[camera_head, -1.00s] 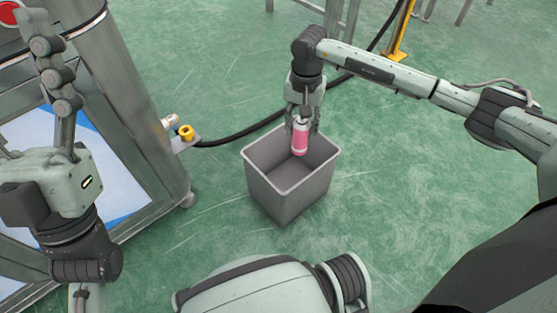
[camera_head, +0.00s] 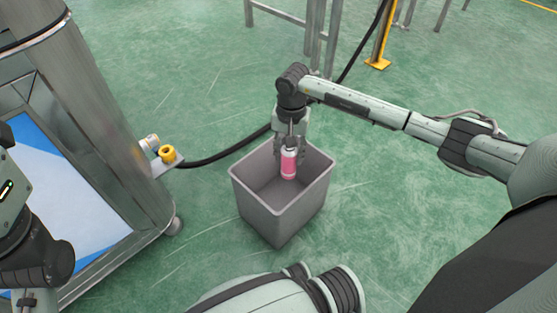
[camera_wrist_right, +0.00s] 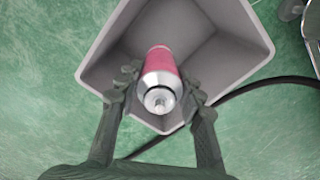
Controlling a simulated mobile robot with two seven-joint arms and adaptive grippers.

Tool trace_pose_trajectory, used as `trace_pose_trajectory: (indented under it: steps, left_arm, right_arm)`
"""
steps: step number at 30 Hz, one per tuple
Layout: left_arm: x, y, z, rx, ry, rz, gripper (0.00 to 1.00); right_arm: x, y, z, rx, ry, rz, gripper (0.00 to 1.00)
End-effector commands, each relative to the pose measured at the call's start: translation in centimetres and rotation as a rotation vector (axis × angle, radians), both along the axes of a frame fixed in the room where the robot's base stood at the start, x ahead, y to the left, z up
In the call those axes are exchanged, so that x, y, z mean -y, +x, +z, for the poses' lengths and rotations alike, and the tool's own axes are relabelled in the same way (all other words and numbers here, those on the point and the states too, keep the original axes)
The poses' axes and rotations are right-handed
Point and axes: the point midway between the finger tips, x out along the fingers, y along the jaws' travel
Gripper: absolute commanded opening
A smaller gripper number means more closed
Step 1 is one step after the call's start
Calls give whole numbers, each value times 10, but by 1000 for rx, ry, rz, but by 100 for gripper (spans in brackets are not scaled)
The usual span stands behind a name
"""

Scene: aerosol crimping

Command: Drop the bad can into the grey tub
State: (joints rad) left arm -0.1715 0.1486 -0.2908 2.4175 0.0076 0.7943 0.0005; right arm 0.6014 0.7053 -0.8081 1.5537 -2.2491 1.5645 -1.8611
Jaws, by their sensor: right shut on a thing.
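The can (camera_head: 289,164), pink with a silver-white top, is held upright by my right gripper (camera_head: 290,147) over the grey tub (camera_head: 277,222). In the right wrist view the can (camera_wrist_right: 160,75) sits between the two fingers of my right gripper (camera_wrist_right: 161,92), which are shut on it, with the open grey tub (camera_wrist_right: 240,50) below. The can's lower end appears within the outline of the tub's mouth; how deep it is cannot be told. The tub looks empty apart from it. My left arm shows only in part at the left edge, and its fingers are out of frame.
A metal machine frame (camera_head: 95,110) stands at the left, with a yellow fitting (camera_head: 167,154) on a bracket. A black hose (camera_head: 218,160) runs along the floor behind the tub. A yellow post (camera_head: 377,40) stands at the back. The green floor right of the tub is clear.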

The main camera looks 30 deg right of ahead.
Motion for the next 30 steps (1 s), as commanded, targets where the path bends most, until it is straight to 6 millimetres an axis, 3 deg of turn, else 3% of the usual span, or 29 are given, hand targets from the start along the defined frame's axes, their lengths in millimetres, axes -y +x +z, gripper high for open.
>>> trace_pose_trajectory:
  steps: [6, 7, 12, 23, 30]
  left_arm:
    - [0, 0, 0, 0, 1, 0, 67]
    - [0, 0, 0, 0, 1, 0, 67]
    - [0, 0, 0, 0, 1, 1, 67]
    - [0, 0, -1, -2, 1, -1, 67]
    - [0, 0, -1, -1, 1, 0, 67]
  right_arm:
    - [0, 0, -1, 0, 0, 0, 9]
    - [0, 0, -1, 0, 0, 0, 39]
    - [0, 0, -1, 0, 0, 0, 60]
    - [0, 0, 3, 1, 0, 0, 61]
    - [1, 1, 43, 7, -2, 0, 61]
